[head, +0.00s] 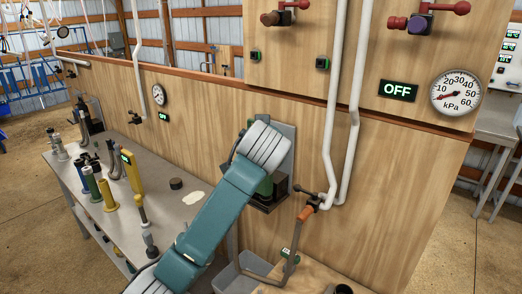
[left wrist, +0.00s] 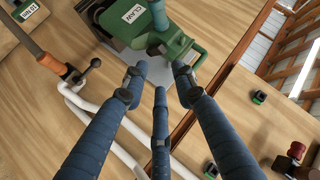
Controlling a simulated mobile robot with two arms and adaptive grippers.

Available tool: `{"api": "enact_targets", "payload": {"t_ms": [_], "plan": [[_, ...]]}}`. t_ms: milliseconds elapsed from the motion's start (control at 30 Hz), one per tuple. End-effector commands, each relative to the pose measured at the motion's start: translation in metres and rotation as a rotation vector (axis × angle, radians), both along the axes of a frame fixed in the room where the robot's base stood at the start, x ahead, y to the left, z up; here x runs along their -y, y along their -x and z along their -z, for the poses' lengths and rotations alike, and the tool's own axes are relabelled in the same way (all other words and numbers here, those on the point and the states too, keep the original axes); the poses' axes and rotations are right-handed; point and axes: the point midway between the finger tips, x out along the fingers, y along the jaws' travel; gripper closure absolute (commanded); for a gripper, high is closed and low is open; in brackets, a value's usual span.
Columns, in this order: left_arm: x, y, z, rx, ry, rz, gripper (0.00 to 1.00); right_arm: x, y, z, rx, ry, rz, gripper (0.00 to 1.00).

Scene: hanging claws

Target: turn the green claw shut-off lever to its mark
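In the head view only a green bit (head: 265,186) shows by a black box, behind my left arm. My left gripper (left wrist: 160,72) is open, its blue fingers spread just short of the green part with nothing between them. Whether a fingertip touches it I cannot tell. My wrist hides this gripper in the head view. I cannot make out the lever's mark. My right gripper is not in view.
A gauge (head: 456,92) and an OFF display (head: 398,91) are on the wooden panel. A bench (head: 165,215) with several claws and tools lies left.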

Motion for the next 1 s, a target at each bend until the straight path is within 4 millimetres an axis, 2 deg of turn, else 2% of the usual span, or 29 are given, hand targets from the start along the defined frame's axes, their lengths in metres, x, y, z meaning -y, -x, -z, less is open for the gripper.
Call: {"api": "enact_targets", "payload": {"t_ms": [133,200,267,367,500,600,700,833,1000], "plan": [[0.000,0.000,0.000,0.000,0.000,0.000,0.73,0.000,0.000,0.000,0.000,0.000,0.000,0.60],[0.000,0.000,0.003,0.003,0.002,0.000,0.62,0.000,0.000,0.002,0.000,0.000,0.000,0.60],[-0.001,-0.001,0.010,0.018,0.014,-0.002,0.62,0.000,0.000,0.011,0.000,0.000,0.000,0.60],[-0.003,-0.004,0.032,0.086,0.058,-0.009,0.62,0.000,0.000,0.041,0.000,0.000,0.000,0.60],[-0.008,-0.007,0.061,0.244,0.163,-0.013,0.62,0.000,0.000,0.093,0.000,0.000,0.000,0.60],[-0.011,-0.004,0.072,0.351,0.235,-0.007,0.62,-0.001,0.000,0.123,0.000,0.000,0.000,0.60],[-0.014,0.001,0.076,0.434,0.288,0.003,0.62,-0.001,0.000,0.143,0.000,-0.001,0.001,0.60],[-0.015,0.005,0.074,0.492,0.327,0.013,0.62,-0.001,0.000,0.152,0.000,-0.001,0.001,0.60],[-0.015,-0.006,0.067,0.504,0.332,0.015,0.62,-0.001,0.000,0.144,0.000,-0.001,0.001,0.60]]}}
